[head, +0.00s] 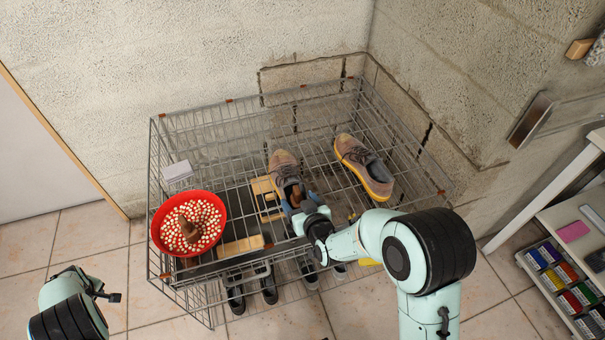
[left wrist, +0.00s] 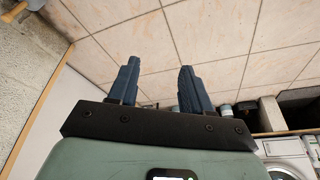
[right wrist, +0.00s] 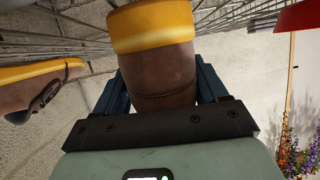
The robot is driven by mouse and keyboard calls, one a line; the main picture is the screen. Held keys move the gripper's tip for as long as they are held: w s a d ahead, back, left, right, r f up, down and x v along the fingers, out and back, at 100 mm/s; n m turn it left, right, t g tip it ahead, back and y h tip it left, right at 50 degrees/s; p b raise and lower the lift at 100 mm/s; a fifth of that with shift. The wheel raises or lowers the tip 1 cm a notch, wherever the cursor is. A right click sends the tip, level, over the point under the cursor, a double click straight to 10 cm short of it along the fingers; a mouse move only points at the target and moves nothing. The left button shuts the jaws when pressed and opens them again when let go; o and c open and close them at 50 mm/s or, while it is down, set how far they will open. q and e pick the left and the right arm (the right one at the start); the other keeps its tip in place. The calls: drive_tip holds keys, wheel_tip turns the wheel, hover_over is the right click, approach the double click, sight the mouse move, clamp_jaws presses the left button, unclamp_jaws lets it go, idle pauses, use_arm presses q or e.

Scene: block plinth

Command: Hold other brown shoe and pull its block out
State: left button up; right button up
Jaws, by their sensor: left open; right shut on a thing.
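Two brown shoes with yellow soles sit on top of the wire rack. My right gripper (head: 299,203) is shut across the heel of the nearer-left brown shoe (head: 284,162). The right wrist view shows this shoe's heel (right wrist: 160,62) between the two fingers. A brown block (head: 296,194) shows in this shoe's opening, partly hidden by the gripper. The second brown shoe (head: 365,167) stands to the right, untouched. My left gripper (head: 114,297) is off the rack's front left, over the floor. In the left wrist view its fingers (left wrist: 160,72) are open and empty.
The wire rack (head: 225,105) stands in the wall corner. A red bowl (head: 157,238) with a brown piece (head: 188,230) in it sits on its left. Wooden blocks (head: 240,246) lie between bowl and shoe. Dark shoes (head: 269,290) are lower down. A shelf (head: 560,222) stands far right.

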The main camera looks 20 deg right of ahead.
use_arm(q)
drive_tip(key=w+d+r+m+t, duration=0.1)
drive_tip(key=w+d+r+t, duration=0.1)
drive_tip(key=w+d+r, duration=0.6)
drive_tip(key=w+d+r+m+t, duration=0.2)
drive_tip(key=w+r, duration=0.5)
drive_tip(key=r, duration=0.4)
wheel_tip(320, 180, up, 15)
drive_tip(key=m+g+h, duration=0.1)
drive_tip(key=m+h, duration=0.2)
drive_tip(key=m, duration=0.6)
hover_over(297, 191)
drive_tip(key=s, duration=0.5)
drive_tip(key=x, duration=1.2)
drive_tip(key=shift+d+f, duration=0.1)
drive_tip(key=shift+d, duration=0.1)
drive_tip(key=shift+c, duration=0.3)
clamp_jaws()
